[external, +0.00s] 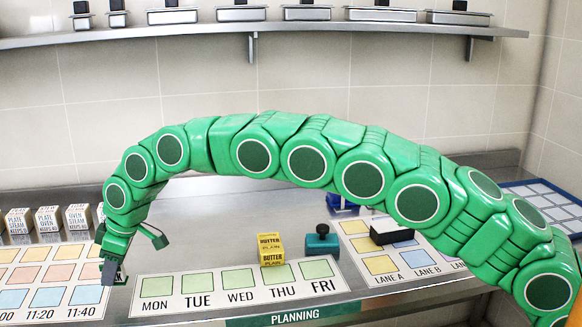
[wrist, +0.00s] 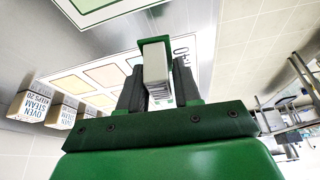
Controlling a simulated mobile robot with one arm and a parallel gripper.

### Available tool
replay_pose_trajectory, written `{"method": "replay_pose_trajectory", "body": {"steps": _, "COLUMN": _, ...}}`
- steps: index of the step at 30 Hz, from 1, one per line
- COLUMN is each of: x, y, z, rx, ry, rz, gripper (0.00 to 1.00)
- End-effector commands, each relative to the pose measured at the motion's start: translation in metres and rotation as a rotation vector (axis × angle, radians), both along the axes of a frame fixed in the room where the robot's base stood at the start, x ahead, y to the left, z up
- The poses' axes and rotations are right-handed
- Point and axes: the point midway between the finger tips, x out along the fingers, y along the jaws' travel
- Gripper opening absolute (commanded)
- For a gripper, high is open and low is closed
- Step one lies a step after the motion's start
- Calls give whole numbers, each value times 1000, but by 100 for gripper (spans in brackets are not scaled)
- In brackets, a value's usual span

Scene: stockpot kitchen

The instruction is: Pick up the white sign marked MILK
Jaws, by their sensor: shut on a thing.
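My gripper (external: 108,270) is low at the left, over the edge of the time chart. In the wrist view, my gripper (wrist: 158,88) is shut on a small white sign (wrist: 156,66) with green at its far edge. The white face stands between the two dark fingers. I cannot read any MILK marking on it. In the external view the held piece is mostly hidden by the fingers; only a small dark green bit shows beside them.
The time chart (external: 50,275) lies under my gripper, and the weekday chart (external: 180,310) lies to its right. Several white boxes (external: 48,220) stand behind at the left. Bare steel counter lies between.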

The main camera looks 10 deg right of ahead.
Motion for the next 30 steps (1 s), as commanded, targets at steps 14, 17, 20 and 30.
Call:
{"method": "replay_pose_trajectory", "body": {"steps": 14, "x": -22, "y": -38, "z": 41, "rx": 2, "ry": -2, "rz": -2, "gripper": 3}}
{"method": "replay_pose_trajectory", "body": {"steps": 17, "x": -28, "y": -46, "z": 48, "rx": 4, "ry": -2, "rz": -2, "gripper": 3}}
{"method": "replay_pose_trajectory", "body": {"steps": 20, "x": -34, "y": -57, "z": 50, "rx": -1, "ry": 0, "rz": -1, "gripper": 3}}
{"method": "replay_pose_trajectory", "body": {"steps": 30, "x": -50, "y": -85, "z": 66, "rx": 3, "ry": -2, "rz": -2, "gripper": 3}}
